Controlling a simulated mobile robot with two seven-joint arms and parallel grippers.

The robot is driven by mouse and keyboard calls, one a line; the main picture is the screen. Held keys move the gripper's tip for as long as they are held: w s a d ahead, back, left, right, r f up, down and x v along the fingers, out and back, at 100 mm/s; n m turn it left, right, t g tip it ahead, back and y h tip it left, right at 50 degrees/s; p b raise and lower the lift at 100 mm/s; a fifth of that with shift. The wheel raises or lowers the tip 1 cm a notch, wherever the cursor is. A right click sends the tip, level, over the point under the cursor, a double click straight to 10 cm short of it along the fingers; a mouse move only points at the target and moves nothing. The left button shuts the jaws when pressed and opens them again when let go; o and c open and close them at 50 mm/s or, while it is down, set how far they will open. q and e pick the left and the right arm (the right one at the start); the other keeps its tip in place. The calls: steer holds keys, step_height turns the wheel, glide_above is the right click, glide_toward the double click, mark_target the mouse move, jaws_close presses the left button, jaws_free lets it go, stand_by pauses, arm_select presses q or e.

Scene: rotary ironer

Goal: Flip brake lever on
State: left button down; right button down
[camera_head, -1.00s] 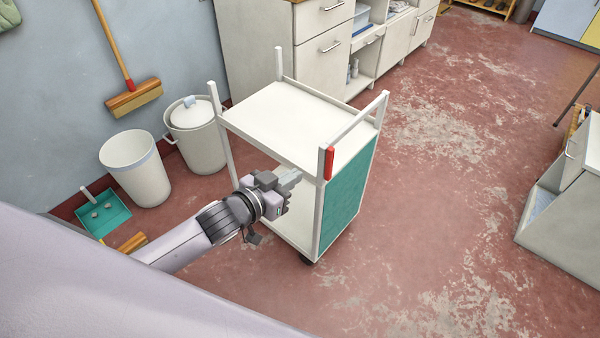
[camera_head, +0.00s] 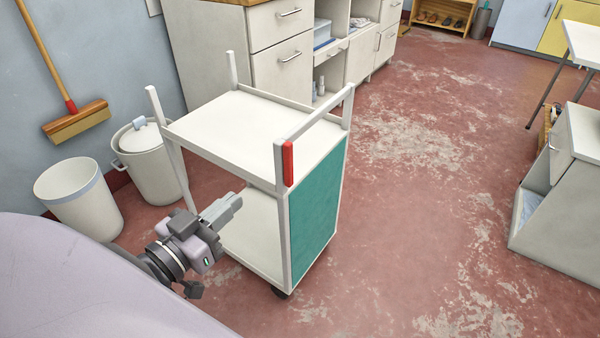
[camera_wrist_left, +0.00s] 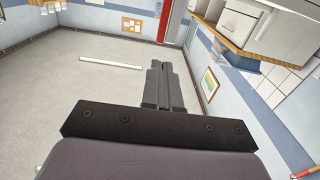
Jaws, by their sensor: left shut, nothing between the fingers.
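A white two-shelf trolley (camera_head: 225,122) with a teal side panel stands in front of me in the head view. A red lever (camera_head: 288,163) sits upright against its near right corner post, below the handle rail; I take it to be the brake lever. My left gripper (camera_head: 232,203) is shut and empty, at the left of the trolley and in front of its lower shelf, lower than the red lever and apart from it. In the left wrist view the fingers (camera_wrist_left: 162,75) are together with nothing between them. My right gripper is not in view.
A white bin (camera_head: 80,195), a lidded bin (camera_head: 148,165) and a broom (camera_head: 75,122) stand along the left wall. Cabinets (camera_head: 280,70) stand behind the trolley. A low grey unit (camera_head: 560,210) is at the right. The floor between is clear.

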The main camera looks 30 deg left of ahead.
arm_select(q)
steer(key=shift+s, duration=0.1)
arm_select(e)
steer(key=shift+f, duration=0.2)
arm_select(q)
steer(key=shift+a, duration=0.1)
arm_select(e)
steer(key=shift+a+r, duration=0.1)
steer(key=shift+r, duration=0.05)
arm_select(q)
steer(key=b, duration=0.1)
glide_toward(286, 153)
steer(key=w, duration=0.5)
steer(key=shift+d, duration=0.25)
steer(key=shift+w, duration=0.6)
steer(key=shift+w+d, duration=0.1)
steer(key=shift+w, duration=0.25)
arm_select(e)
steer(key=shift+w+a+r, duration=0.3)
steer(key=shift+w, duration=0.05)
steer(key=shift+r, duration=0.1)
